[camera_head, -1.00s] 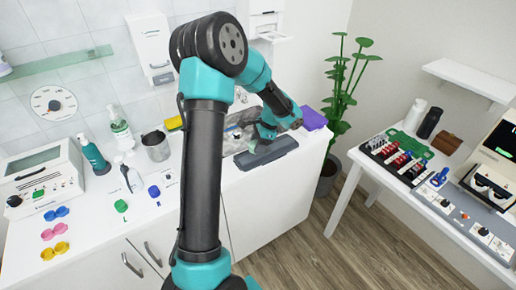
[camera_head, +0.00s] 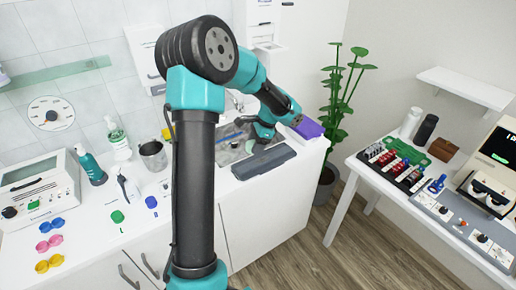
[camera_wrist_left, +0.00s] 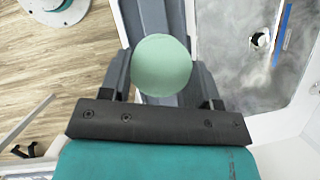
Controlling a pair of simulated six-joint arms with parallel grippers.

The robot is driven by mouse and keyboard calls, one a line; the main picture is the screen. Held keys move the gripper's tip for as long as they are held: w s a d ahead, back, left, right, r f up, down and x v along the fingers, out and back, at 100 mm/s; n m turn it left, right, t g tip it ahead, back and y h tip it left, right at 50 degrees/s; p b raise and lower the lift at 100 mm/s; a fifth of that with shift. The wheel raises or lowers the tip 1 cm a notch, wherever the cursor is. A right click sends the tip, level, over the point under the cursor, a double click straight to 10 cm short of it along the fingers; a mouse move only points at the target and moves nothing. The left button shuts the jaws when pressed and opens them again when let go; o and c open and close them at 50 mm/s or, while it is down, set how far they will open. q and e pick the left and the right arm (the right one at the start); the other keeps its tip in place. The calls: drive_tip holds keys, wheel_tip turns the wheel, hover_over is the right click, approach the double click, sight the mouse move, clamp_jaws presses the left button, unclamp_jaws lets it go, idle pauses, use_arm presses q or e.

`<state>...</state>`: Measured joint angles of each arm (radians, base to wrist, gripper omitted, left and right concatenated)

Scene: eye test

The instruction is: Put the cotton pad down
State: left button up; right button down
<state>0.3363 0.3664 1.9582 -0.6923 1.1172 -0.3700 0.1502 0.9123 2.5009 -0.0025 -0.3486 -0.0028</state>
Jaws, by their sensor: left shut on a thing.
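My left gripper (camera_head: 262,136) hangs by the sink (camera_head: 232,147) in the head view, just behind a long dark grey case on the counter. In the left wrist view its two fingers (camera_wrist_left: 162,78) are shut on a pale green round pad (camera_wrist_left: 161,65), which I take to be the cotton pad. The pad is hidden in the head view. The dark grey case (camera_head: 263,162) lies along the sink's front edge; a grey-blue trough-like shape (camera_wrist_left: 160,18) shows behind the pad. I cannot tell how high the pad is above it. My right gripper is out of view.
A purple block (camera_head: 309,128) lies right of the gripper. A metal cup (camera_head: 153,155), bottles and small coloured cases stand on the left counter. A plant (camera_head: 338,100) stands beyond the counter's right end. A side table at right (camera_head: 410,212) holds several devices.

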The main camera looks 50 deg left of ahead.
use_arm(q)
drive_tip(key=shift+d, duration=0.1)
drive_tip(key=w+d+m+t+y, duration=0.1)
drive_tip(key=d+m+t, duration=0.4)
drive_tip(key=d+m, duration=1.2)
drive_tip(key=d, duration=1.5)
drive_tip(key=shift+m+t+y, duration=0.3)
drive_tip(key=shift+t+y, duration=0.1)
